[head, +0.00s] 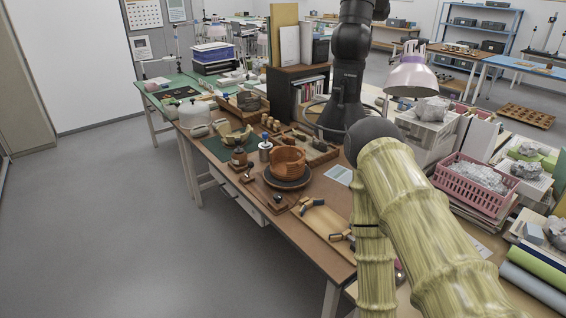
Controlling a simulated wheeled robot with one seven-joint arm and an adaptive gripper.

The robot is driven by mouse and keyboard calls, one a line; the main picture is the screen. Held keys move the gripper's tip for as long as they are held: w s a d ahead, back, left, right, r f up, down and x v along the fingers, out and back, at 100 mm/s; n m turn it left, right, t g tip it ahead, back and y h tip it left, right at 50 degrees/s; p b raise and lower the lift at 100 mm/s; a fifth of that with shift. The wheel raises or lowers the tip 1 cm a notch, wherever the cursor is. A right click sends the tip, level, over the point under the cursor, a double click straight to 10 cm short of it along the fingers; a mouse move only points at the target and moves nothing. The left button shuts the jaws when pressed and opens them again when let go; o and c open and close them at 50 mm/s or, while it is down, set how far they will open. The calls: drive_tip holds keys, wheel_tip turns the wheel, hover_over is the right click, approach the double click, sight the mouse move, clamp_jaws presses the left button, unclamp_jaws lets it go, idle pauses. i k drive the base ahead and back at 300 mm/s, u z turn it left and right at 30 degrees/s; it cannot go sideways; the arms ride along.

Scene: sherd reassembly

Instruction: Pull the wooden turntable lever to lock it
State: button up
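A reddish-brown, partly built pot (287,160) stands on a dark round turntable top (289,183), near the front edge of the brown worktable. The turntable sits on a wooden base board (268,192). A small dark knob (278,198) shows at the front of this board; it is too small to tell whether it is the lever's end or how the lever is set. My gripper is not visible. My bamboo-patterned arm (415,215) rises from the lower right, bends at a grey joint and comes down right of the turntable, apart from it.
A wooden tray with tools (322,222) lies right of the turntable. A blue-capped bottle (265,150) and a brown jar (239,157) stand behind and left. A pink crate (474,184) is right. The floor (130,220) is clear.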

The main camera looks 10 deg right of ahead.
sight(250, 164)
drive_tip(key=z, duration=0.05)
drive_tip(key=k, duration=0.45)
drive_tip(key=u, duration=0.55)
drive_tip(key=i, duration=1.2)
drive_tip(key=u, duration=0.4)
